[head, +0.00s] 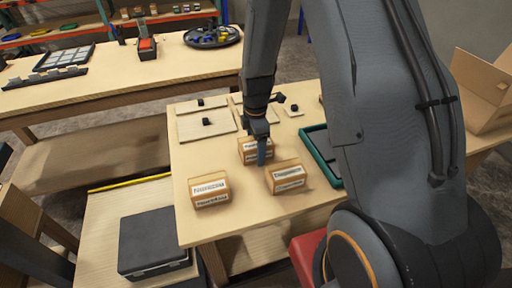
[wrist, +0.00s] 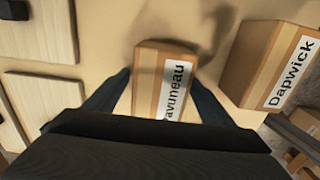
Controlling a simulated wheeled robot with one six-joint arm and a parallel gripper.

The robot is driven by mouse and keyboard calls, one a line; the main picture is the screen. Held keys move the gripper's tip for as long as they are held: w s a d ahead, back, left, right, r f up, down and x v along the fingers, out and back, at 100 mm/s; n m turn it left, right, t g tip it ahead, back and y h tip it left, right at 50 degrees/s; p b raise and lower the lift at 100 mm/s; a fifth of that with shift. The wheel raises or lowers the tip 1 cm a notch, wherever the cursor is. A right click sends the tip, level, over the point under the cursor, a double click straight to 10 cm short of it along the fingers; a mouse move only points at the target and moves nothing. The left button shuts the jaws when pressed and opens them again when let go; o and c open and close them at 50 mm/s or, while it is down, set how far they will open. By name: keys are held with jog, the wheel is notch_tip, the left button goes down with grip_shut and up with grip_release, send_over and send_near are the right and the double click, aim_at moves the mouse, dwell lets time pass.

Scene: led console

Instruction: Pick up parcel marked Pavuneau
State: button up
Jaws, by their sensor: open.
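The parcel marked Pavuneau (wrist: 149,83) is a brown box with tan tape and a white label, its first letter hidden by my gripper's body in the wrist view. My gripper (wrist: 158,78) is open, with one finger beside each side of this box; I cannot tell whether they touch it. In the head view my gripper (head: 262,152) is at the rear parcel (head: 249,145) on the wooden table, partly covering it. A parcel marked Dapwick (wrist: 268,65) lies to the right in the wrist view.
Two more parcels stand nearer, one at left (head: 209,190) and one at right (head: 285,177); their labels are too blurred to read. A green-rimmed tray (head: 318,160) is right of them. Flat boards with black knobs (head: 205,125) lie behind. A black case (head: 152,242) sits lower left.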

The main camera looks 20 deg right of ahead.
jog(key=c, duration=1.5)
jog(key=shift+r, duration=0.15)
